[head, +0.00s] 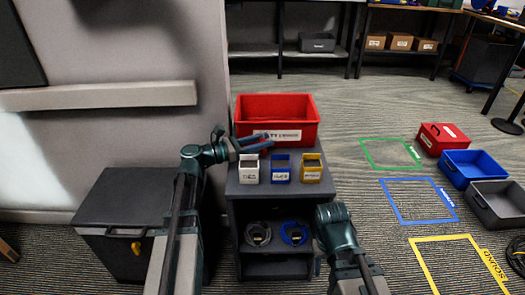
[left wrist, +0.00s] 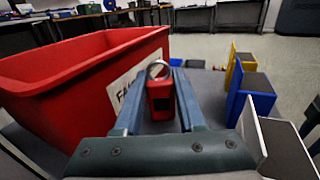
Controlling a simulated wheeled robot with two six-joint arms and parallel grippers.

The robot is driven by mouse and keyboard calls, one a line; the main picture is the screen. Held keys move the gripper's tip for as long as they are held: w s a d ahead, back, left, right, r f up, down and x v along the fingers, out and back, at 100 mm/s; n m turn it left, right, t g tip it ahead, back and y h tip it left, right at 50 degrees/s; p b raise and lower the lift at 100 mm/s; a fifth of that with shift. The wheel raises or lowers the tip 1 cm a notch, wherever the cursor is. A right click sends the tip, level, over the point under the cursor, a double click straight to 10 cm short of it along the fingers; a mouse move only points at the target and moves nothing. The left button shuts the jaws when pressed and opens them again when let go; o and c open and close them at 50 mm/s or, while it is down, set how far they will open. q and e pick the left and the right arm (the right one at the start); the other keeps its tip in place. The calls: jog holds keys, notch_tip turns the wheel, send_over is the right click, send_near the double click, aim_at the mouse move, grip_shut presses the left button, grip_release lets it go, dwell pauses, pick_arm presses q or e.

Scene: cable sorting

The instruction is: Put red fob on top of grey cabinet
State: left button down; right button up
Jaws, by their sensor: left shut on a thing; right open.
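My left gripper (head: 255,142) reaches over the top of the dark grey shelf cabinet (head: 233,205), in front of the red bin. In the left wrist view its fingers (left wrist: 157,88) are shut on the red fob (left wrist: 161,101), which has a metal ring at its upper end. The fob is hard to make out in the head view. A second dark grey cabinet (head: 130,195), with a flat, bare top and a yellow item on its front, stands left of my left arm. My right arm shows at lower centre, but its fingers are not visible.
The red bin (head: 277,104) stands at the back of the shelf cabinet's top; it also fills the left wrist view's left side (left wrist: 60,75). White (head: 249,175), blue (head: 281,175) and yellow (head: 312,175) holders line the front. Coiled cables sit below. Trays and floor outlines lie right.

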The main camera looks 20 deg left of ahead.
pick_arm(q)
jog(key=shift+f+b, duration=0.35)
jog(key=shift+f, duration=0.5)
pick_arm(e)
jog(key=shift+f, duration=0.85)
pick_arm(q)
jog(key=shift+f, duration=0.15)
jog(key=c, duration=0.5)
grip_release()
pick_arm(e)
jog(key=shift+f, duration=0.1)
pick_arm(q)
jog(key=shift+r, duration=0.3)
jog(key=v, duration=1.2)
